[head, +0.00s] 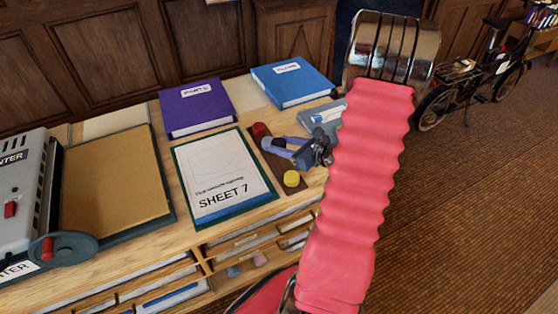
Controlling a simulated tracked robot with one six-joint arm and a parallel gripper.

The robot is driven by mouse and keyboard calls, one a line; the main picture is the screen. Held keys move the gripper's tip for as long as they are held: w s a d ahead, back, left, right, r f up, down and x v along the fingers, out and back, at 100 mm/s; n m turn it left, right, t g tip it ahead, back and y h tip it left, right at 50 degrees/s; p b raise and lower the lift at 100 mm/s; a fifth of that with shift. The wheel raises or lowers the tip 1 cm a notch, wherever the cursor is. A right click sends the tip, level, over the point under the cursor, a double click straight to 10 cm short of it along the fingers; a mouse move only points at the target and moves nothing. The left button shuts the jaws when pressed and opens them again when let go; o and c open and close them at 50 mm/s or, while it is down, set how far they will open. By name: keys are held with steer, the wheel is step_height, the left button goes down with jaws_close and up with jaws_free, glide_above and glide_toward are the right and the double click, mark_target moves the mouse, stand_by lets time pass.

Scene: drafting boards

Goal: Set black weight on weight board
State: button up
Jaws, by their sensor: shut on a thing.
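The weight board (294,191) is a narrow dark brown strip on the desk, just right of the sheet marked SHEET 7. A red weight (261,129) sits at its far end and a yellow weight (291,179) at its near end. My gripper (272,146), with bluish fingers, reaches in from the right over the middle of the board, between these two. It is shut on the black weight, which is mostly hidden by the fingers; I cannot tell whether it touches the board.
A purple binder (196,107) and a blue binder (291,81) lie behind. SHEET 7 (222,170) lies left of the board. A grey-blue item (323,113) is partly behind my arm. A tan board (113,180) and a grey machine (22,188) fill the left.

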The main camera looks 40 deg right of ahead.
mark_target(284, 166)
steer(key=shift+f, duration=1.3)
steer(key=shift+f, duration=0.1)
steer(key=shift+f, duration=2)
steer(key=o, duration=1.5)
steer(key=shift+f, duration=0.1)
steer(key=shift+c, duration=0.2)
steer(key=shift+s+r, duration=0.2)
steer(key=v, duration=1.1)
steer(key=shift+s, duration=0.25)
